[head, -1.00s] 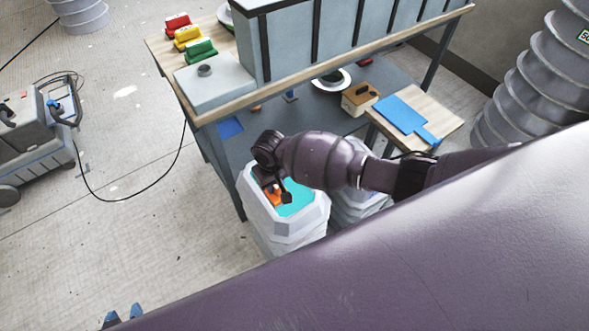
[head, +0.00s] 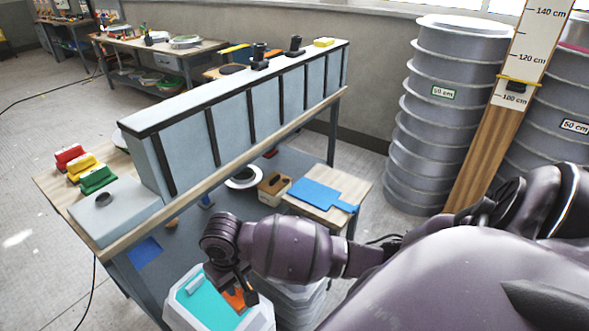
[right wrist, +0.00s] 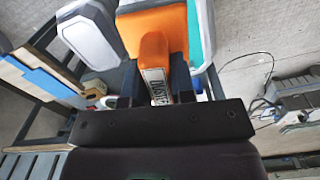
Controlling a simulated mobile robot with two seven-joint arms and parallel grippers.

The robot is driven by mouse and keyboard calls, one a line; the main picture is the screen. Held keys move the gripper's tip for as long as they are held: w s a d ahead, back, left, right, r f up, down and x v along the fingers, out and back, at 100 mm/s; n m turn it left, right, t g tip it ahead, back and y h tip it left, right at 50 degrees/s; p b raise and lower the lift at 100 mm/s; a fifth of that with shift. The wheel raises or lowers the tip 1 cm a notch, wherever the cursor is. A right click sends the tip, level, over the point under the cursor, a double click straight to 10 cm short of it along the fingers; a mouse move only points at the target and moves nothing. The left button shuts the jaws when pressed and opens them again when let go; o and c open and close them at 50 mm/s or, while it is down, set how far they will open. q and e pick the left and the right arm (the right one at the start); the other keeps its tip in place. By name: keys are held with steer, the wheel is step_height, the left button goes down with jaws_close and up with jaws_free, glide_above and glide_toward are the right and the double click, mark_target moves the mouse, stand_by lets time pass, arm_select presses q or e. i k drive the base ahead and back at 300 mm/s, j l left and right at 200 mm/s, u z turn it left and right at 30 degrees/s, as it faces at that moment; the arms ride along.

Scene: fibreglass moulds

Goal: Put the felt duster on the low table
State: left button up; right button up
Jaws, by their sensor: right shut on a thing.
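The felt duster (head: 234,299) is an orange block with a white lettered strip. My right gripper (head: 238,291) is shut on it, over the teal top of a white octagonal stand. The right wrist view shows the duster (right wrist: 155,40) between the fingers (right wrist: 155,88), its label facing the camera. I cannot tell whether the duster touches the teal surface. The low table (head: 352,184) has a pale wooden top and stands farther back, right of the gripper. A blue paddle-shaped board (head: 316,194) lies on it. My left gripper is out of view.
The octagonal stand (head: 180,314) has another one beside it, partly behind my arm. A long workbench (head: 150,232) with a grey panelled mould (head: 190,150) stands behind. A cream and brown box (head: 273,188) sits next to the low table. Ribbed grey columns (head: 440,110) stand right.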

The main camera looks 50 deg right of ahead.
mark_target(352, 186)
steer(key=i+l+u, duration=0.15)
steer(key=l, duration=2.15)
steer(key=l+u, duration=0.1)
steer(key=l, duration=2.25)
